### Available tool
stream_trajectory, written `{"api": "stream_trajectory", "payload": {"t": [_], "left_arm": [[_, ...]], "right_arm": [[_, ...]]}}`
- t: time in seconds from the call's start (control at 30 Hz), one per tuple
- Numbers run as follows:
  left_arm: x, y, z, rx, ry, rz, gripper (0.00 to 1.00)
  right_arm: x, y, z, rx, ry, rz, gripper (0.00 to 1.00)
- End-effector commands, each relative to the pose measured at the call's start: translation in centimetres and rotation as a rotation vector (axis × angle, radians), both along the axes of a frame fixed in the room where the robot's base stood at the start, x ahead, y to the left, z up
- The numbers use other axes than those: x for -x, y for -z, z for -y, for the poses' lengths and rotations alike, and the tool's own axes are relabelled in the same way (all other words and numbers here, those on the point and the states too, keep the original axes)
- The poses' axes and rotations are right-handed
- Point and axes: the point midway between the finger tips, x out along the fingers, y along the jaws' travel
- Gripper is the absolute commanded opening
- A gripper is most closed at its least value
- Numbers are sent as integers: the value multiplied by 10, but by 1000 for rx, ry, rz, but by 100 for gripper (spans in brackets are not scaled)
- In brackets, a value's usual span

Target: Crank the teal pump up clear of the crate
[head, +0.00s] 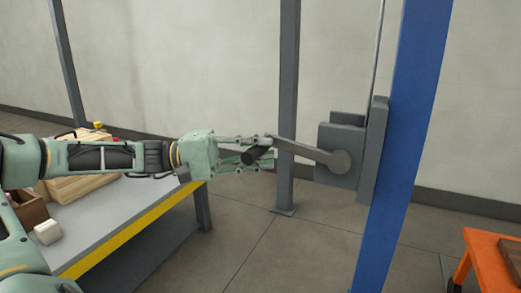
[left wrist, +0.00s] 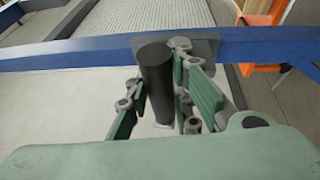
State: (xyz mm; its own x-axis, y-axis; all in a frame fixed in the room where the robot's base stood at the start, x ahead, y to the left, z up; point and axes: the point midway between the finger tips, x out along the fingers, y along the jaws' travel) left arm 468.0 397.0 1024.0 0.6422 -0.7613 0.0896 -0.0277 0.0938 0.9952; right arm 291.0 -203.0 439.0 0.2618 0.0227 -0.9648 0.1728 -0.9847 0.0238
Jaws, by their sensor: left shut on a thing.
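My left gripper (head: 256,152) is shut on the black grip of the crank handle (head: 265,157). In the left wrist view the dark grip (left wrist: 155,75) stands between the two green fingers (left wrist: 158,100). The crank arm (head: 305,150) runs from the grip to the right, to a round hub on the grey winch box (head: 338,140). The winch is mounted on a blue post (head: 405,140), and a thin cable (head: 378,50) runs up from it. The teal pump and the crate are not recognisable in these views. My right gripper is not in view.
A workbench (head: 110,220) with a yellow edge stands at the left, holding wooden pieces (head: 80,185) and a small white block (head: 47,231). Grey posts (head: 288,100) stand behind. An orange cart (head: 490,262) is at the lower right. The floor between is clear.

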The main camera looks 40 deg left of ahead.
Motion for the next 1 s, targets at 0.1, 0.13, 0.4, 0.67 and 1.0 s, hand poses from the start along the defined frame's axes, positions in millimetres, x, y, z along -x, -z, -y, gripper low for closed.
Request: {"api": "stream_trajectory", "payload": {"t": [0.1,0.13,0.4,0.67,1.0], "left_arm": [[-3,-6,-7,-9,-22,8,0],[-3,-6,-7,-9,-22,8,0],[-3,-5,-7,-10,-22,6,0],[-2,-4,-6,-8,-17,4,37],[-1,-2,-4,-7,-10,1,40]], "right_arm": [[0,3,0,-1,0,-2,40],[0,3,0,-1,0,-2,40],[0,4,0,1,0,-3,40],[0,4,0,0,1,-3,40],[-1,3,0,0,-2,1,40]]}}
